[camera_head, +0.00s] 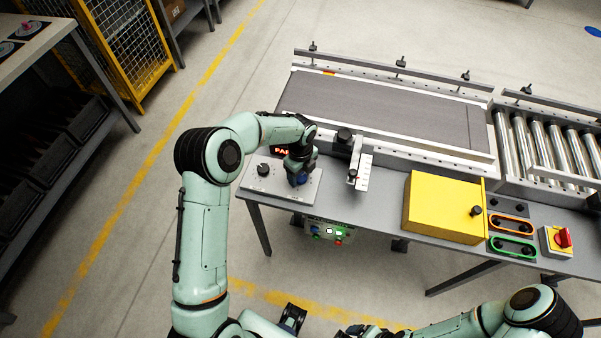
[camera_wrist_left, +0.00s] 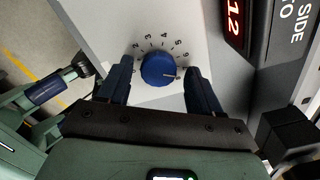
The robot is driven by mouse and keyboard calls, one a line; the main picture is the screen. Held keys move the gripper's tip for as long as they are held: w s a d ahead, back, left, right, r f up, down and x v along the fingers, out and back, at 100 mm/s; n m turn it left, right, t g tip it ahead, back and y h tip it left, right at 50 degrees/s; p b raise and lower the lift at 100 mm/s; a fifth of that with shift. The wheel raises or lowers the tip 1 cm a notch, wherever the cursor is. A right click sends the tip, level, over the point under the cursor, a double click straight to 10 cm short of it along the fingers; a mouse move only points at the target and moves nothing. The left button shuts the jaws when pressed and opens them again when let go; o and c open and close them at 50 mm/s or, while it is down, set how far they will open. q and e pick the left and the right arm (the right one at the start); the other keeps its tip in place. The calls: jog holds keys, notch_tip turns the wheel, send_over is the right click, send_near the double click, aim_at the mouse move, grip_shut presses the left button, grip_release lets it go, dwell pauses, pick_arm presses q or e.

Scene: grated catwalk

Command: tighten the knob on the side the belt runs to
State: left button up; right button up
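In the left wrist view a blue round knob (camera_wrist_left: 158,69) sits on a pale plate with a printed number dial. A light mark on the knob points to the right, near the high numbers. My left gripper (camera_wrist_left: 160,88) has its two dark blue fingers apart, one on each side of the knob, with visible gaps. In the head view my left gripper (camera_head: 301,178) is over the right part of the pale plate (camera_head: 280,186) and hides the knob. A black knob (camera_head: 263,169) stands on the plate's left part. My right gripper (camera_head: 370,330) is at the bottom edge, its fingers unclear.
The grey belt (camera_head: 380,110) runs beside metal rollers (camera_head: 550,145) on the right. A red-lit display (camera_head: 281,151) is behind the plate. A clamp with a white scale (camera_head: 363,172), a yellow box (camera_head: 440,206) and a red switch (camera_head: 563,238) stand along the front.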

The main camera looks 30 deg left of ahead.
aim_at(301, 176)
dwell(0.3)
pick_arm(q)
notch_tip(301, 176, up, 13)
jog(key=p, duration=0.1)
jog(key=shift+r, duration=0.15)
dwell(0.6)
